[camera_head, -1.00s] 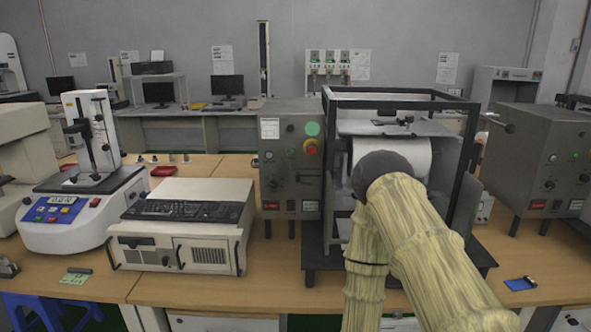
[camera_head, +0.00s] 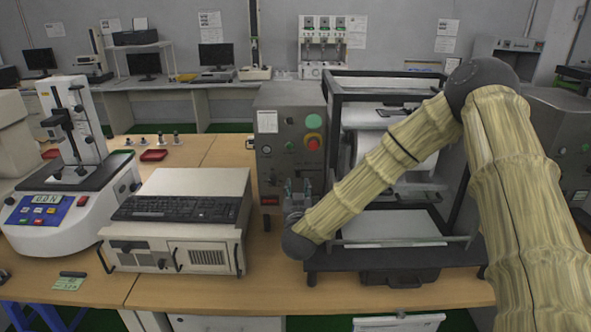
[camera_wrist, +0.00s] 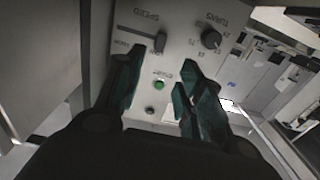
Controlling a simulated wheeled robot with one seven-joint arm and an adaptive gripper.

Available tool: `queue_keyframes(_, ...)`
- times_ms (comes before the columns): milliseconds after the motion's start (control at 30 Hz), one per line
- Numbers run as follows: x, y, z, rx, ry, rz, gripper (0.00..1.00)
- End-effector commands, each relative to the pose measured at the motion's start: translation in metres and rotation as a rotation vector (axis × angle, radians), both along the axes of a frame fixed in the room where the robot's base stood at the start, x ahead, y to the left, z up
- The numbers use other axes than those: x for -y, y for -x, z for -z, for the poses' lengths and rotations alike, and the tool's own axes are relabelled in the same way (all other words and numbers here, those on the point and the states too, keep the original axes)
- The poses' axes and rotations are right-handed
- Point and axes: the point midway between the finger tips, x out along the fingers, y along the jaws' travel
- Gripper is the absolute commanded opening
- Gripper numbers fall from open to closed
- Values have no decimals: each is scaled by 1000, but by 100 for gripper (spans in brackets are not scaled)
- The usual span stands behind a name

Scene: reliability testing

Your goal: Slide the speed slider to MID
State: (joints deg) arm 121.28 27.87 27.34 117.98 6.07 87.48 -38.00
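The grey control box (camera_head: 285,135) stands left of the black-framed machine in the head view. In the wrist view its panel (camera_wrist: 185,62) fills the upper middle, tilted, with the SPEED label at the top. A black slider knob (camera_wrist: 160,42) sits by that label, at the end of a dark slot; the position marks are too small to read surely. My gripper (camera_wrist: 157,75) is open and empty, its two teal fingers apart in front of the panel. In the head view my gripper (camera_head: 298,190) is before the box's lower front and hides part of it.
A TURNS knob (camera_wrist: 211,39) and a green START button (camera_wrist: 159,85) sit close by on the panel. The framed machine (camera_head: 400,75) stands right of the box. A keyboard (camera_head: 178,208) lies on a beige instrument (camera_head: 190,183) to the left.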

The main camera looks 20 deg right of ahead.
Motion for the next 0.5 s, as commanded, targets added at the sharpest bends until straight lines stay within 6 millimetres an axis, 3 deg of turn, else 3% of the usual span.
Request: queue_keyframes(500, 23, -72, -1, -2, -1, 2, 38)
